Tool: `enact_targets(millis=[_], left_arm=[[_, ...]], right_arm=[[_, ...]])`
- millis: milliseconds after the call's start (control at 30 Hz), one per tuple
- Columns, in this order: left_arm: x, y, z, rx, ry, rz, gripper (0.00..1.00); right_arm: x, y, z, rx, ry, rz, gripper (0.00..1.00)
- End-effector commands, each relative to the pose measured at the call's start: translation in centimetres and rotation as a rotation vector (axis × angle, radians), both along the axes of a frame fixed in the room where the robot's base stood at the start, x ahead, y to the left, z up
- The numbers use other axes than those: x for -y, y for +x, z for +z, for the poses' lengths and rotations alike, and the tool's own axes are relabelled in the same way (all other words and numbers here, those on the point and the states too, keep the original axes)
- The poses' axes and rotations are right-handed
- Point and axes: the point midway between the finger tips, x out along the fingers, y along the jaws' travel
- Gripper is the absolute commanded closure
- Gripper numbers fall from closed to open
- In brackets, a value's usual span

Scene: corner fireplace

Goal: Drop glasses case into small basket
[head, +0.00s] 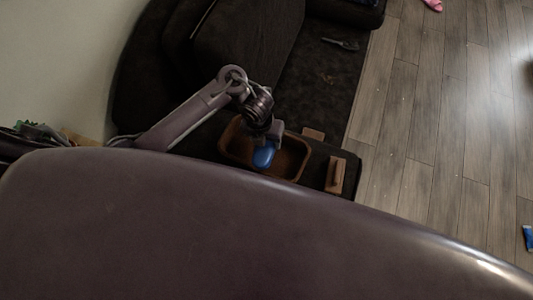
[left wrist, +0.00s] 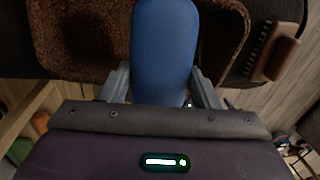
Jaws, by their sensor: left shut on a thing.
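A blue glasses case (head: 264,156) is held in my left gripper (head: 274,135). In the left wrist view the case (left wrist: 163,50) stands out from between the two fingers of the left gripper (left wrist: 160,85), which is shut on it. The small brown basket (head: 293,160) lies under the case in the head view, and the case shows against its inside. The basket also shows in the left wrist view (left wrist: 62,62), behind the case. I cannot tell how far the case is above the basket floor. My right gripper is in neither view.
A brown brush-like object (head: 336,175) and a small brown block (head: 313,133) lie right of the basket on a dark surface. A dark sofa (head: 245,40) stands behind. Wooden floor (head: 420,130) is mostly clear at right, with a blue packet (head: 528,238) at the edge.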

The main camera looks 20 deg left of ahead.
Motion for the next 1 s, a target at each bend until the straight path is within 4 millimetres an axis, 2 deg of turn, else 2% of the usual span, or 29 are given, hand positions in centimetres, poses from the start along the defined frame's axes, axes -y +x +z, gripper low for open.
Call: enact_targets(millis=[133,167,300,367,667,867,1000], left_arm=[[0.0,0.0,0.1,0.000,0.000,0.000,0.68],[0.0,0.0,0.1,0.000,0.000,0.000,0.43],[0.0,0.0,0.1,0.000,0.000,0.000,0.25],[0.0,0.0,0.1,0.000,0.000,0.000,0.19],[0.0,0.0,0.4,0.001,0.000,-0.001,0.19],[-0.4,0.1,3.5,0.004,0.000,-0.002,0.19],[-0.8,0.1,6.1,0.003,0.003,-0.001,0.19]], right_arm=[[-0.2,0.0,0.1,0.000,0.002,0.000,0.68],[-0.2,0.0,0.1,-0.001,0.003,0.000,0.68],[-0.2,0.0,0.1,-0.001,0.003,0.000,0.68],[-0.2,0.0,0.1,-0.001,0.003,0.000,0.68],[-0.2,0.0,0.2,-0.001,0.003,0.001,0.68],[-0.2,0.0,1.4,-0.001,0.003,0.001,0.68],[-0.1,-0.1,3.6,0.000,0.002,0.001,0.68]])
